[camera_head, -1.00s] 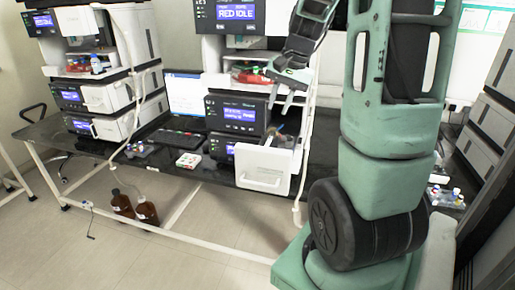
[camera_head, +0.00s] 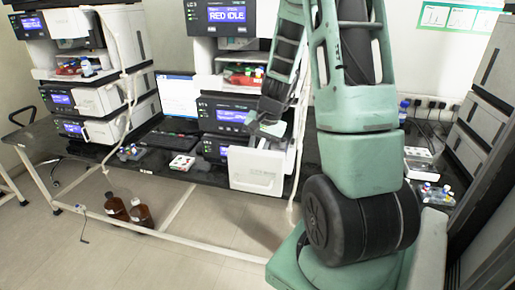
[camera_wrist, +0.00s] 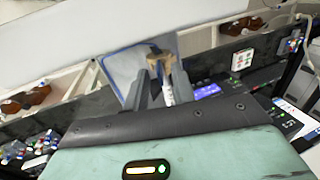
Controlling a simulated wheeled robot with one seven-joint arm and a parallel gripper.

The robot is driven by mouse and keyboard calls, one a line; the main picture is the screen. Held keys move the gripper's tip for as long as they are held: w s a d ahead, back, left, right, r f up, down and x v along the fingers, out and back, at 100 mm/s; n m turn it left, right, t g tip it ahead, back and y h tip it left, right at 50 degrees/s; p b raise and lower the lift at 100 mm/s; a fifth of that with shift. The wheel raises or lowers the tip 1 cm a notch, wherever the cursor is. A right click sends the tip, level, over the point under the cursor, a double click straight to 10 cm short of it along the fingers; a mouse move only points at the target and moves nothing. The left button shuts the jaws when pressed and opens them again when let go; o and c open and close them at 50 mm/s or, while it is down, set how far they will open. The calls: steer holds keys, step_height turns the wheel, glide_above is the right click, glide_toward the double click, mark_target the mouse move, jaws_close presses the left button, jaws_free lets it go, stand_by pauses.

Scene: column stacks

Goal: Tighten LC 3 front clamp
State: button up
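The right instrument stack has a lower module with its white front door (camera_head: 257,171) swung out. My gripper (camera_head: 258,128) is just above and behind that door and hides the compartment in the head view. In the wrist view my gripper (camera_wrist: 160,78) has two grey fingers apart. A small tan clamp-like piece (camera_wrist: 159,62) and a thin white-and-blue column (camera_wrist: 168,92) show between the fingers; I cannot tell whether the fingers touch them. A blue-edged panel (camera_wrist: 123,66) lies behind. No label reading LC 3 is legible.
Two brown bottles (camera_head: 140,212) are on the floor. Vials in a rack (camera_head: 435,193) are at the right.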

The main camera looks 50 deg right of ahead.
jaws_close()
steer(key=shift+f+b, duration=0.15)
steer(key=shift+b, duration=0.3)
